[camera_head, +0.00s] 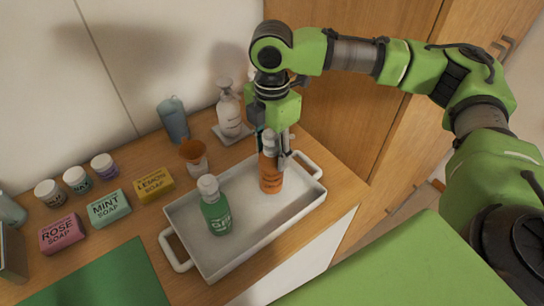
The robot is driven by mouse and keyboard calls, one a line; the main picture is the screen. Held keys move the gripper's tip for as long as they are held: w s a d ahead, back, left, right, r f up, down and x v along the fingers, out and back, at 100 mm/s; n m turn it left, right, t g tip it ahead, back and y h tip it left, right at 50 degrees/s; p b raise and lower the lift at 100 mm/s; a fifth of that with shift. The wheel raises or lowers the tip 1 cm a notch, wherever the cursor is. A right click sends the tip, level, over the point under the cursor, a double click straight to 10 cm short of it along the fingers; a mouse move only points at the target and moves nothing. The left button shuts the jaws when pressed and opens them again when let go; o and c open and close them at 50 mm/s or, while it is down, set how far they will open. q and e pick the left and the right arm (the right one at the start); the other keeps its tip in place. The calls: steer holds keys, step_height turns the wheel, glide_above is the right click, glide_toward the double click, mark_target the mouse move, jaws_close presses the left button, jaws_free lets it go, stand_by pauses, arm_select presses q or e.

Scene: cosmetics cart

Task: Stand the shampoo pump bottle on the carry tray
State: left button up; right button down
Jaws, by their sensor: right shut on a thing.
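The white carry tray (292,226) has a raised rim and two end handles and lies on the wooden cart top. My right gripper (272,145) points down over the tray's far right part and is shut on the upper part of an orange bottle (271,175). The orange bottle is upright inside the tray; I cannot tell whether its base touches the floor. A white pump bottle (229,112) stands on a small pale square base behind the tray. The lettering on both bottles is too small to read. My left gripper is out of view.
A green bottle with a white cap (216,212) stands in the tray's left half. Left of the tray are soap boxes (109,208), small jars (76,180) and a green mat (100,278). An orange-topped cup (194,158) and a blue-grey container (173,120) stand behind it.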

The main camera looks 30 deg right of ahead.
mark_target(272, 134)
step_height(272, 134, down, 2)
steer(key=shift+f+p, duration=0.15)
steer(key=shift+p, duration=0.2)
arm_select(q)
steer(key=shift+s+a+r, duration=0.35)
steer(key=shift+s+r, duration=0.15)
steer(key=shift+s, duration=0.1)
arm_select(e)
steer(key=shift+s+f, duration=0.1)
steer(key=shift+f, duration=0.1)
steer(key=c, duration=1.2)
jaws_free()
steer(key=shift+f, duration=0.15)
step_height(272, 134, up, 12)
steer(key=shift+r+b, duration=0.15)
steer(key=shift+b, duration=0.95)
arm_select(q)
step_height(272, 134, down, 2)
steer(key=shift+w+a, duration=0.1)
